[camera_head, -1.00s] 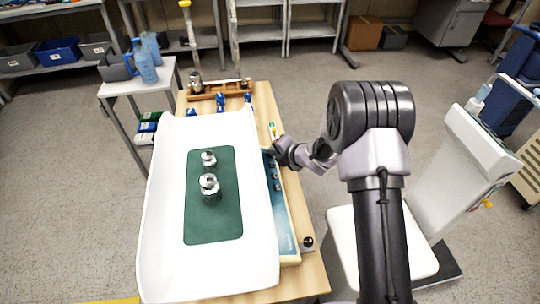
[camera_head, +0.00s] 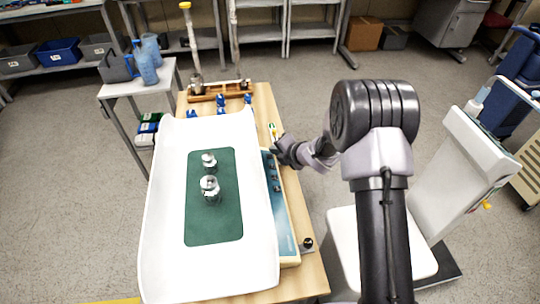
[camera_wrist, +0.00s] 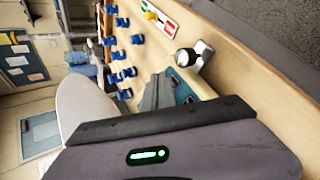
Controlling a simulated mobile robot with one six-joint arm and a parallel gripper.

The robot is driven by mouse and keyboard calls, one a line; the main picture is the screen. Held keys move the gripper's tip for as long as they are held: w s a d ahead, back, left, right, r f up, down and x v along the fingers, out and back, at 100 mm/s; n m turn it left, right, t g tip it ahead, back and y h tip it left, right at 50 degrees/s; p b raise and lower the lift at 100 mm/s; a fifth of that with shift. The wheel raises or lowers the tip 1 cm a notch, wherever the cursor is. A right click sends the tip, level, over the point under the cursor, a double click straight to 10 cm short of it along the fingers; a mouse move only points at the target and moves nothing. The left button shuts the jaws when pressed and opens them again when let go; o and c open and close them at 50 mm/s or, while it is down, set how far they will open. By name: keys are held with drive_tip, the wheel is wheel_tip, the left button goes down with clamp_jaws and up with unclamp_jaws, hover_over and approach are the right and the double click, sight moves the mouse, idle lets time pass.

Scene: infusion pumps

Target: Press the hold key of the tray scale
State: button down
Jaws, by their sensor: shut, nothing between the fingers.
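The tray scale has a long white tray (camera_head: 165,245) with a green mat (camera_head: 213,228) and a blue-teal panel (camera_head: 283,232) along its right side. Several dark keys (camera_head: 274,178) run along the panel; their labels are too small to read, so I cannot tell which is hold. My gripper (camera_head: 274,151) is at the panel's far end, close to its surface; contact cannot be told. In the wrist view, the closed, empty fingers (camera_wrist: 157,92) point at the teal panel (camera_wrist: 184,92), and my gripper's body hides most of the scale.
Two metal weights (camera_head: 210,188) stand on the mat. Several blue clips (camera_wrist: 122,75) are on the wooden table. A white chair-like scale (camera_head: 470,160) stands to the right.

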drive_tip(key=shift+r, duration=0.1)
drive_tip(key=r+p, duration=0.1)
drive_tip(key=d+r+p, duration=0.1)
drive_tip(key=r, duration=0.1)
drive_tip(key=d+r+p, duration=0.1)
drive_tip(key=shift+w+r+p, duration=0.2)
drive_tip(key=shift+r+p, duration=0.05)
drive_tip(key=shift+p, duration=0.1)
idle(0.6)
